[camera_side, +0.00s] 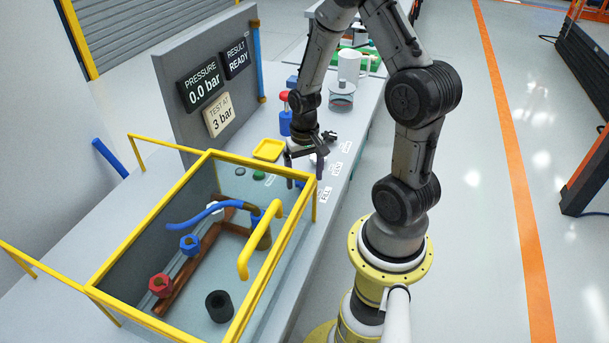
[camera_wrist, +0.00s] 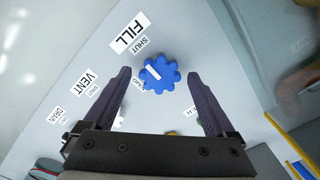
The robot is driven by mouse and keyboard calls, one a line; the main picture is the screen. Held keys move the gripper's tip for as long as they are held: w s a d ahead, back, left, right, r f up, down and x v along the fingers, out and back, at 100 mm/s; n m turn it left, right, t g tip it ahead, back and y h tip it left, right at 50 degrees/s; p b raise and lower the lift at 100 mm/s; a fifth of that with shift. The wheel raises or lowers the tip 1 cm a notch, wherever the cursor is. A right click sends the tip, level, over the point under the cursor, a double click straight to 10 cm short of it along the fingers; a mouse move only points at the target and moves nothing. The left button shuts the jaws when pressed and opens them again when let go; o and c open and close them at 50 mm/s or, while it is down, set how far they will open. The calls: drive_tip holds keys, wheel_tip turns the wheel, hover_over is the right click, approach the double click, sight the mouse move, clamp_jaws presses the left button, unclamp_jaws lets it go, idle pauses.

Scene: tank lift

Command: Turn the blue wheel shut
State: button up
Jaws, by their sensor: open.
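The blue wheel (camera_wrist: 168,72) is a scalloped knob with a white pointer strip, in the wrist view just ahead of my gripper (camera_wrist: 158,78). It sits by the FILL label (camera_wrist: 129,33). A small SHUT label (camera_wrist: 140,46) is above it and a partly covered label is at its lower left. The strip lies on the wheel's left half, between these two labels. My fingers are open, one on each side of the wheel, with gaps visible. In the side view my gripper (camera_side: 305,180) points down at the tank's right corner; the wheel is mostly hidden there.
A glass tank with a yellow frame (camera_side: 150,320) stands close left of my gripper, holding pipes and a blue hose (camera_side: 195,220). VENT (camera_wrist: 85,87) and DRAIN (camera_wrist: 58,116) labels line the panel. The pressure display (camera_side: 203,84) reads 0.0 bar. A yellow tray (camera_side: 268,150) lies behind.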

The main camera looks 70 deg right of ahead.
wheel_tip(320, 180, up, 14)
idle(0.6)
drive_tip(key=shift+f, duration=0.1)
drive_tip(key=w+a+r+n+t, duration=0.1)
drive_tip(key=a+r+n+t, duration=0.2)
drive_tip(key=a+r, duration=0.5)
drive_tip(key=s+a+r+n+t, duration=0.2)
drive_tip(key=s+a+n, duration=0.4)
drive_tip(key=s+a, duration=0.2)
drive_tip(key=shift+s+r+t, duration=0.15)
drive_tip(key=shift+s+t, duration=0.15)
drive_tip(key=shift+s, duration=0.25)
idle(1.0)
